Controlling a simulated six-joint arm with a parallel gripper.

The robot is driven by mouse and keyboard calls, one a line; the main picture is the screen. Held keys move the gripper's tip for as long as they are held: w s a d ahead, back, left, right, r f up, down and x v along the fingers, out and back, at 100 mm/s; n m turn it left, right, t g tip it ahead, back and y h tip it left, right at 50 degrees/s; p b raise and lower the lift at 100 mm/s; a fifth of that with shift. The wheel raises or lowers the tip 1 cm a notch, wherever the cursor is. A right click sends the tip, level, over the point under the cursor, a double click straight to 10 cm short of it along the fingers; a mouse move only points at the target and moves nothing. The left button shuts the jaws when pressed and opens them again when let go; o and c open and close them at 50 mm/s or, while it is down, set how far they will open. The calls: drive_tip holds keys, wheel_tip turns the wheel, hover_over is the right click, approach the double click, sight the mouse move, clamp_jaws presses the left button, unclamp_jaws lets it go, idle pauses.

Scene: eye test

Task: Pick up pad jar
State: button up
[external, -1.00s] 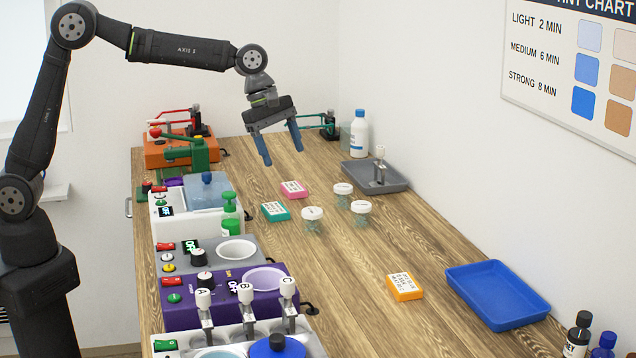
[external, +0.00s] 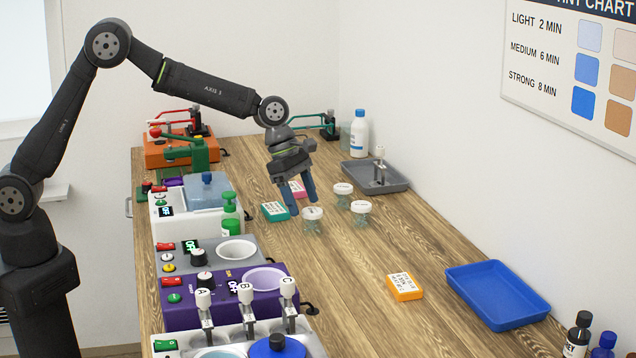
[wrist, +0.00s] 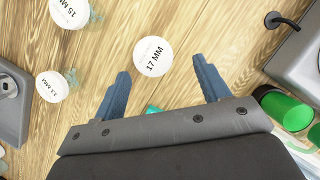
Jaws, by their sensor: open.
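Three clear jars with white lids stand on the wooden table. The nearest to my gripper, marked 17 MM in the wrist view (wrist: 152,56), stands front left of the group in the external view (external: 312,214). The 15 MM jar (wrist: 70,11) and the 13 MM jar (wrist: 52,87) stand apart to its right in the external view. My gripper (external: 303,206) is open and empty, its blue fingers pointing down just behind the 17 MM jar. In the wrist view its fingertips (wrist: 163,70) flank the near edge of that lid, with gaps on both sides.
A teal box (external: 275,212) and a pink box (external: 300,189) lie close to the fingers. A green bottle (external: 229,205) and machines line the left. A grey tray (external: 360,178) stands behind right.

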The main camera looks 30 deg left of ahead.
sight(309, 209)
drive_tip(key=shift+w+x, duration=0.2)
drive_tip(key=shift+x, duration=1.3)
drive_tip(key=shift+w+x, duration=0.15)
drive_tip(key=shift+x, duration=1.35)
drive_tip(key=shift+d+r, duration=0.1)
drive_tip(key=shift+d, duration=0.05)
drive_tip(key=c, duration=1.1)
